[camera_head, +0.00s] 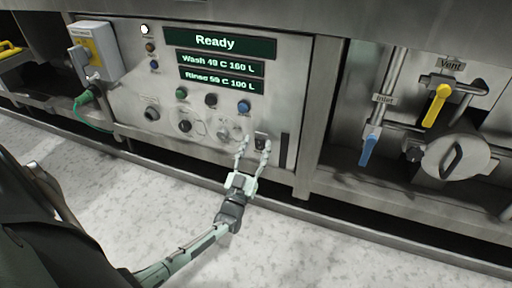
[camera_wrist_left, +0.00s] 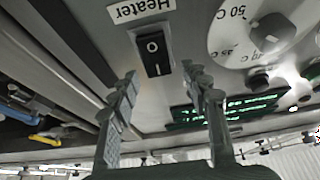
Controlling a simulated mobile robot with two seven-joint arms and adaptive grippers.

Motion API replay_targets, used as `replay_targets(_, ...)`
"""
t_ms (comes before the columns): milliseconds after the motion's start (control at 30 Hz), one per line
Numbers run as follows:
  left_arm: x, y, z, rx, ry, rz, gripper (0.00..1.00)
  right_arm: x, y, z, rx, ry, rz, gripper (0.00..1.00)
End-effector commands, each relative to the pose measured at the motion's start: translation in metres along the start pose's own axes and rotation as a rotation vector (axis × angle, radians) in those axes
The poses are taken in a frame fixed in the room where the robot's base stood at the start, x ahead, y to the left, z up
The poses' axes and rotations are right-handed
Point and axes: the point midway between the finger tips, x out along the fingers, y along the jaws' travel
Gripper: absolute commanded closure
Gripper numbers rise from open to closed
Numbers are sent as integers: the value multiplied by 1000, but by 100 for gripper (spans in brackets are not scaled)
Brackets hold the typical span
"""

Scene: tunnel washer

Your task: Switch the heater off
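The heater switch (camera_head: 260,141) is a black rocker low on the right of the steel control panel. In the left wrist view the rocker (camera_wrist_left: 153,54) carries O and I marks and sits beside a "Heater" label (camera_wrist_left: 141,10), which appears upside down. I cannot tell which side is pressed in. My left gripper (camera_head: 253,145) is in front of the panel at the switch, fingers apart and empty. In the left wrist view its fingertips (camera_wrist_left: 160,77) lie just short of the rocker, one to each side; contact is not visible. My right gripper is out of view.
A display (camera_head: 220,42) reads "Ready". Knobs and buttons, including a temperature dial (camera_wrist_left: 268,35), crowd beside the switch. A blue-handled inlet valve (camera_head: 368,150), a yellow vent lever (camera_head: 436,105) and a round hatch (camera_head: 455,157) are to the right. The floor in front is clear.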

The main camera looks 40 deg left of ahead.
Motion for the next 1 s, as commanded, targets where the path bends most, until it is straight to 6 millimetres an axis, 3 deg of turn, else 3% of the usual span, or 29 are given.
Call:
replay_targets(200,-2,0,0,0,-1,0,53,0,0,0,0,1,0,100)
replay_targets(333,-13,0,1,-1,-2,0,53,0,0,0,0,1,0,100)
replay_targets(733,-93,0,1,0,-4,0,53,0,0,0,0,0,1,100)
replay_targets(1000,-119,0,0,-1,0,0,53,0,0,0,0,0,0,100)
